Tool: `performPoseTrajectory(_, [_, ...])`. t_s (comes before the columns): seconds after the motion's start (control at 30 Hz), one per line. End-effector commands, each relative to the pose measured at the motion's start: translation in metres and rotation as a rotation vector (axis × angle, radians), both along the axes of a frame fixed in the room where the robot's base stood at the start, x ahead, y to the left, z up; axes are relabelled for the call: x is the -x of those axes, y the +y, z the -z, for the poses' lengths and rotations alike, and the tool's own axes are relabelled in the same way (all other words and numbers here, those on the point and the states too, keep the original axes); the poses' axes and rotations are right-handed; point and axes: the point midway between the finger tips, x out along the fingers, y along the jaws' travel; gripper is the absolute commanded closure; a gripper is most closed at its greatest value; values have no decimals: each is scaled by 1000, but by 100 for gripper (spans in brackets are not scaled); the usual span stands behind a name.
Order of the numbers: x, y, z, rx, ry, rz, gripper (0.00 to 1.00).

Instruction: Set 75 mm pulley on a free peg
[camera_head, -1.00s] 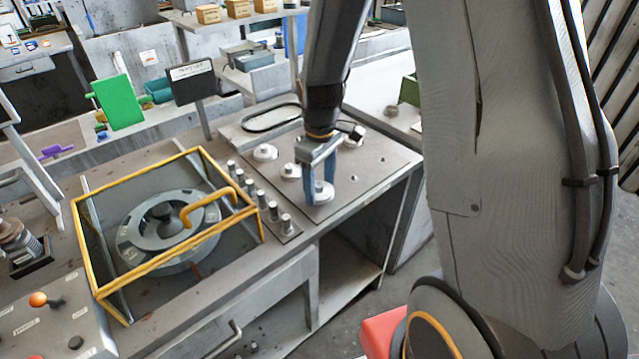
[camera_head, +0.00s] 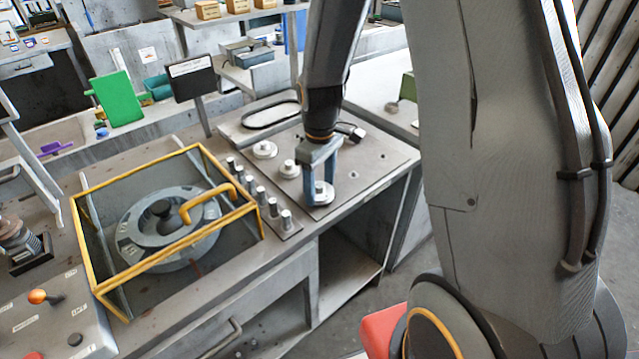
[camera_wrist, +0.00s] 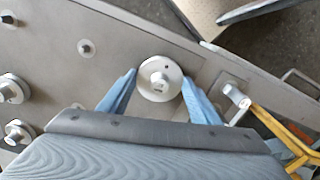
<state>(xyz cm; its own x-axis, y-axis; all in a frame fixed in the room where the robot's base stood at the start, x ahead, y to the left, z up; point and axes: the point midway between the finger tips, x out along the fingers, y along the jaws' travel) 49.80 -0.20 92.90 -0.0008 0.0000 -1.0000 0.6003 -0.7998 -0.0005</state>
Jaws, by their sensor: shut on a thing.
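My gripper (camera_head: 320,196) points down over the grey plate (camera_head: 372,160), with its two blue fingers on either side of a pale metal pulley (camera_head: 323,192). The wrist view shows this pulley (camera_wrist: 160,90) between the fingertips, with a hub in its middle and a small dark hole near its rim. The gripper is shut on it. I cannot tell whether its underside touches the plate or sits on a peg. Two other pulleys (camera_head: 265,150) (camera_head: 289,169) stand on the plate. A bare small peg (camera_wrist: 84,47) shows in the wrist view. No pulley size is readable.
A row of upright metal pins (camera_head: 261,195) stands left of the plate. Beyond it is a yellow-framed guard (camera_head: 108,291) over a round housing. A black belt (camera_head: 268,117) lies behind the pulleys. The plate's right side is mostly clear.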

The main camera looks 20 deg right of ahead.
Motion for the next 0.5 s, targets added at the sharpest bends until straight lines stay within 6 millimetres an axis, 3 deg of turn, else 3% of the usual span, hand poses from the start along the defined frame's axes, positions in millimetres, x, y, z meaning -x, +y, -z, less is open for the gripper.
performPoseTrajectory(0.43, [0, 0, 3, -1, -1, 0, 70])
performPoseTrajectory(0.47, [0, 0, 3, -1, -1, 0, 39])
performPoseTrajectory(0.5, [0, 0, 3, -1, -1, 0, 32])
